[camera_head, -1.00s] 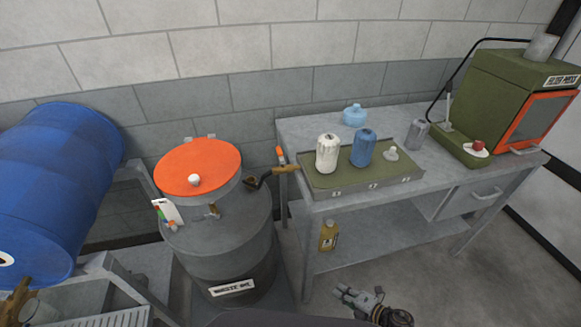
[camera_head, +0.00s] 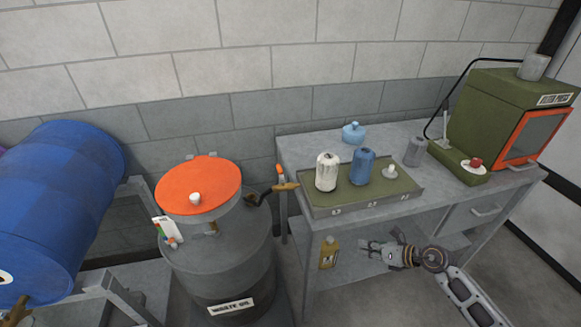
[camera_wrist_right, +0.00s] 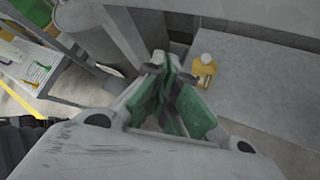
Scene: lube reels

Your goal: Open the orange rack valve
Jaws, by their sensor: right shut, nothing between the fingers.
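No orange valve shows clearly. A brass tap (camera_head: 17,312) sits at the lower front of the blue barrel (camera_head: 60,205) on its rack at the left edge, partly cut off. Another brass handle (camera_head: 286,187) is on a pipe beside the waste oil drum (camera_head: 215,265), near an orange-tipped upright piece (camera_head: 281,169). My right gripper (camera_head: 368,249) is shut and empty, in front of the workbench and right of the yellow bottle (camera_head: 328,252). In the right wrist view its green-padded fingers (camera_wrist_right: 158,68) point towards the lower shelf, close to the bottle (camera_wrist_right: 204,72). My left gripper is not in view.
The drum has an orange lid (camera_head: 215,180). Grey barrel rack (camera_head: 105,290) stands at the lower left. Floor is clear at the lower right.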

